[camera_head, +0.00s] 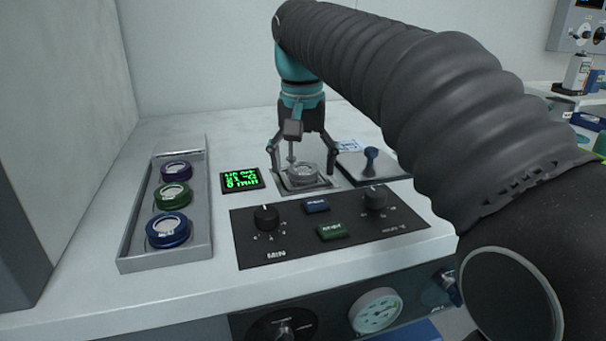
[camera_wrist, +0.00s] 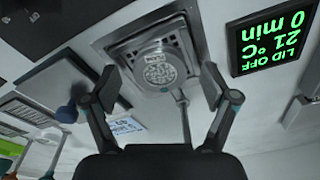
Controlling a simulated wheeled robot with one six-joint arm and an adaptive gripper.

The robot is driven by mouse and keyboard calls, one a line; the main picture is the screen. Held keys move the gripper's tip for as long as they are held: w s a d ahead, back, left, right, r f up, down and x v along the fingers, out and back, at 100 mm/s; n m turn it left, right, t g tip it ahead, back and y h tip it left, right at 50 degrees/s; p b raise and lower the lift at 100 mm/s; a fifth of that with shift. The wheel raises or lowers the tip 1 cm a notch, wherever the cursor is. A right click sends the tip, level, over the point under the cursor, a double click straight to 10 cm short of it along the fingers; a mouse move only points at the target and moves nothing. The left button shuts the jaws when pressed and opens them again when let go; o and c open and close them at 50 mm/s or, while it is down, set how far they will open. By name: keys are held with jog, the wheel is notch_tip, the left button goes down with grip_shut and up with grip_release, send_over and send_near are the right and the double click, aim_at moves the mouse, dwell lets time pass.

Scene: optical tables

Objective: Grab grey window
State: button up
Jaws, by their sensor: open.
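The grey window (camera_head: 304,172) is a round, ring-like piece in a square metal recess (camera_head: 318,187) on the bench top, behind the black control panel. It also shows in the wrist view (camera_wrist: 158,68), with a pale patterned round face. My gripper (camera_head: 306,166) points down over it, with its fingers spread to either side. In the wrist view my gripper (camera_wrist: 154,92) is open, and its fingertips sit near the window's lower edge with gaps on both sides. Whether either finger touches the window cannot be told.
A grey tray (camera_head: 132,262) at left holds purple (camera_head: 176,171), green (camera_head: 172,196) and blue (camera_head: 167,231) round windows. A small display (camera_head: 241,180) reads LID OFF, 21 °C, 0 min. A flat lid with a blue knob (camera_head: 371,160) lies right of the recess. A black panel (camera_head: 285,250) with knobs stands in front.

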jog(key=c, duration=1.2)
jog(key=shift+c, duration=0.2)
